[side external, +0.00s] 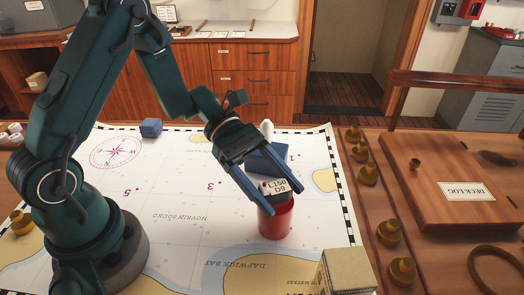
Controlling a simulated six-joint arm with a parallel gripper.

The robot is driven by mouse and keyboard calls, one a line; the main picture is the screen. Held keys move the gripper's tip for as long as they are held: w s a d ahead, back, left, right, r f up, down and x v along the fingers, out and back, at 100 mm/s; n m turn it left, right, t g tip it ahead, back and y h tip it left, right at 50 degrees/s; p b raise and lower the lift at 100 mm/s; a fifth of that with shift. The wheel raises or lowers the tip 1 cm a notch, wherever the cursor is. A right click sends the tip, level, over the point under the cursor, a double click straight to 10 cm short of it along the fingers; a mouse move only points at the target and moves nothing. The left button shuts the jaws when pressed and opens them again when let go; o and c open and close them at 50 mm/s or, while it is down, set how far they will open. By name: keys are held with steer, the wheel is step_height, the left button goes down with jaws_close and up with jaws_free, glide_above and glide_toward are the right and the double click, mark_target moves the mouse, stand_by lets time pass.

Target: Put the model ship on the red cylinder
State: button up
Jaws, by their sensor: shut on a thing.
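My gripper (273,190) points down with its blue fingers shut on a small dark piece with a pale, lettered top (278,186). The fingers hide part of this piece, and I cannot tell for sure that it is the model ship. The red cylinder (275,222) stands upright on the chart, directly below the held piece in the picture. The piece overlaps the cylinder's upper end, and I cannot tell whether they touch.
A blue block (268,158) and a white object (266,130) are behind my gripper. Another blue block (151,127) lies at the chart's back left. A tan box (347,272) is at front right. Brass pieces (390,232) line the right side, beside the deck log (450,165).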

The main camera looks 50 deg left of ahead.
steer(key=o, duration=1.3)
steer(key=shift+f, duration=0.1)
steer(key=shift+a+r, duration=0.15)
steer(key=shift+r, duration=0.05)
steer(key=v, duration=1.1)
steer(key=s+r+m+t+y, duration=0.1)
steer(key=s+m+y, duration=0.2)
steer(key=m, duration=0.3)
steer(key=s+r+m+t+y, duration=0.1)
steer(key=s+m+t+y, duration=0.1)
steer(key=s+m+y, duration=0.2)
steer(key=s+r+m+t+y, duration=0.1)
steer(key=s+m+t+y, duration=0.1)
steer(key=m+y, duration=0.4)
steer(key=shift+s+a+r+m, duration=0.1)
steer(key=shift+s+r+m, duration=0.1)
steer(key=shift+s+m, duration=0.25)
steer(key=shift+s+r+m, duration=0.2)
steer(key=shift+m, duration=0.45)
